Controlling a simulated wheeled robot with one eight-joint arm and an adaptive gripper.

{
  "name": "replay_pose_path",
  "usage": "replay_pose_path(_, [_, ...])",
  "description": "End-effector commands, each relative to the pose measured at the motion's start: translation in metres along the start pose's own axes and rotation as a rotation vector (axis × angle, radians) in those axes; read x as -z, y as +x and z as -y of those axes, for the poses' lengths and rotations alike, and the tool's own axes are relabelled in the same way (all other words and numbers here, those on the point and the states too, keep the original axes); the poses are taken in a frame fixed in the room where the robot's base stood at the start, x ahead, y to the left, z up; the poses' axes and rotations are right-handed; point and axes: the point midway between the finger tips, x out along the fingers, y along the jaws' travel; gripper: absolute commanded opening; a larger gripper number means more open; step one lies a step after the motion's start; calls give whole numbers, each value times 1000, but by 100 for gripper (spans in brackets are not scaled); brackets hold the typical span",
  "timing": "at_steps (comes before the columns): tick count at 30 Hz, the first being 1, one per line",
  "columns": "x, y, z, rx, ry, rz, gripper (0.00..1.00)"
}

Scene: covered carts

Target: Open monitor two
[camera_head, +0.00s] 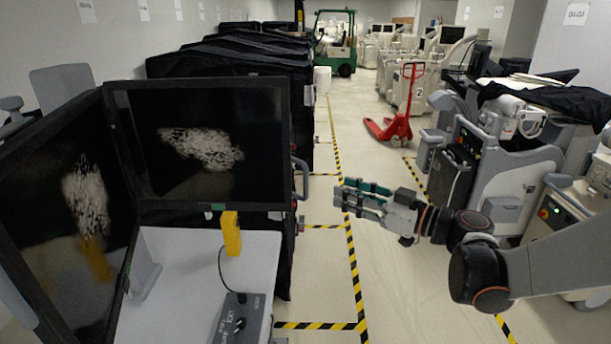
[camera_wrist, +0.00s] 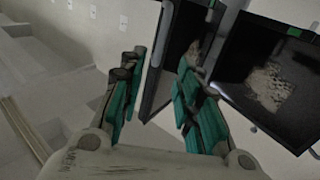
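Two black monitors stand at an angle to each other on a white cart at the left. One monitor (camera_head: 55,215) is at the far left, and the other (camera_head: 205,125) faces the head camera. Both screens show pale speckled patches. I cannot tell which is monitor two. Both monitors also show in the wrist view, one narrow and slanted (camera_wrist: 185,45), one wider (camera_wrist: 265,85). My gripper (camera_head: 362,192), with green finger pads, is in the air right of the monitors, over the aisle. In the wrist view, my gripper (camera_wrist: 160,75) has its fingers apart with nothing held.
The white cart (camera_head: 190,265) carries a yellow handset (camera_head: 231,232) and a grey control box (camera_head: 238,320). Black-covered carts (camera_head: 235,80) line the left. A red pallet jack (camera_head: 400,115), a green forklift (camera_head: 335,45) and medical machines (camera_head: 505,165) stand beyond.

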Motion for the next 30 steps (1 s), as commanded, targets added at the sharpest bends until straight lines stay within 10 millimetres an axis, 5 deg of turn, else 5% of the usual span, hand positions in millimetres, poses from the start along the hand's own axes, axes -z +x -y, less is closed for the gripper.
replay_pose_path(15, [0,97,2,3,2,1,31])
replay_pose_path(30, [0,122,0,0,2,2,31])
